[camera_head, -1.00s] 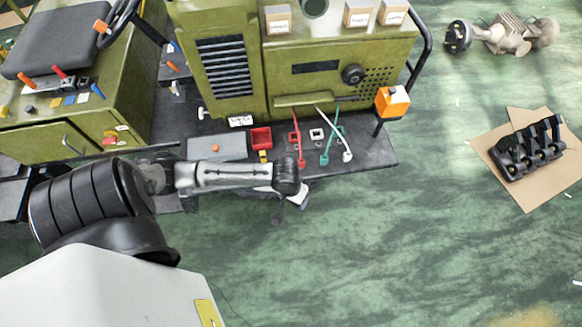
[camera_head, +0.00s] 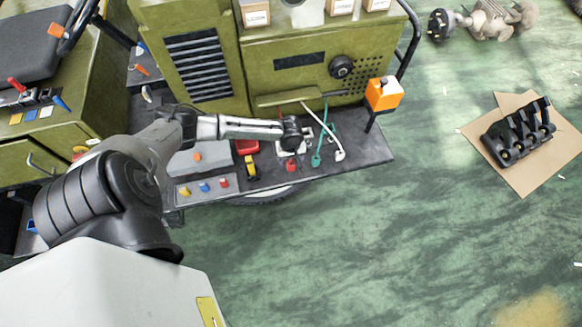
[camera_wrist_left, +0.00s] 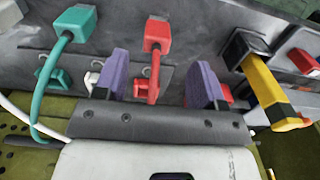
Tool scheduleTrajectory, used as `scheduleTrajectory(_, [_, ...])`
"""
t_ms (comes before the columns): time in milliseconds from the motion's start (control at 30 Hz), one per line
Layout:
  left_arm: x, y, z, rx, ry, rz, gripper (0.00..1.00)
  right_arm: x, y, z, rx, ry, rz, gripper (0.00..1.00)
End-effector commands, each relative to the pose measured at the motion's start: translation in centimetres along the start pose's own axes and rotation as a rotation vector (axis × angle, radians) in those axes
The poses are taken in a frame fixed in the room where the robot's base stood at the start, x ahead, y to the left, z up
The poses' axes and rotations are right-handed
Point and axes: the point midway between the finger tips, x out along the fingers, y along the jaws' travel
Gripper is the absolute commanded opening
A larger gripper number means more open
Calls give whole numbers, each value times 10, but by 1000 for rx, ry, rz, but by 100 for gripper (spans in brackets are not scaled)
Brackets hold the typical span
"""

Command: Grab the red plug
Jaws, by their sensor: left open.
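The red plug (camera_head: 290,165) lies on the dark shelf in front of the green machine. The left wrist view shows its red head (camera_wrist_left: 157,34), with a red cable running down between my fingers to a red socket-like end. My left gripper (camera_head: 292,142) is just behind the plug in the head view, and the arm hides part of the cable. In the wrist view the purple fingers of the left gripper (camera_wrist_left: 161,68) are open, one on each side of the red cable, with visible gaps. My right gripper is not in view.
A teal plug (camera_head: 316,160) and a white plug (camera_head: 340,155) lie right of the red one. A yellow-black part (camera_head: 251,168) and a red box (camera_head: 246,147) are to its left. An orange box (camera_head: 384,93) stands at the shelf's right end. The floor in front is clear.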

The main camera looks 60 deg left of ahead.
Motion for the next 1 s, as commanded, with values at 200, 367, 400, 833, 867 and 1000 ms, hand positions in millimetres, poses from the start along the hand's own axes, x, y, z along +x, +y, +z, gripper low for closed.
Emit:
scheduleTrajectory(200, [10, 0, 0, 0, 1, 1, 64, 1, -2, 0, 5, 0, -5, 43])
scheduleTrajectory(367, [28, 3, 0, 1, 0, 1, 64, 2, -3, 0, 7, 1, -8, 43])
scheduleTrajectory(400, [34, 3, 0, 0, 1, -1, 64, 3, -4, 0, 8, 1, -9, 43])
scheduleTrajectory(833, [60, 3, 0, 2, 1, 1, 64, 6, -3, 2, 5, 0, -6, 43])
scheduleTrajectory(867, [60, 3, 0, 2, 1, 1, 64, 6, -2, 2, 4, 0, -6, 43])
scheduleTrajectory(1000, [60, 3, 0, 2, 1, 1, 59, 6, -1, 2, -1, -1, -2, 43])
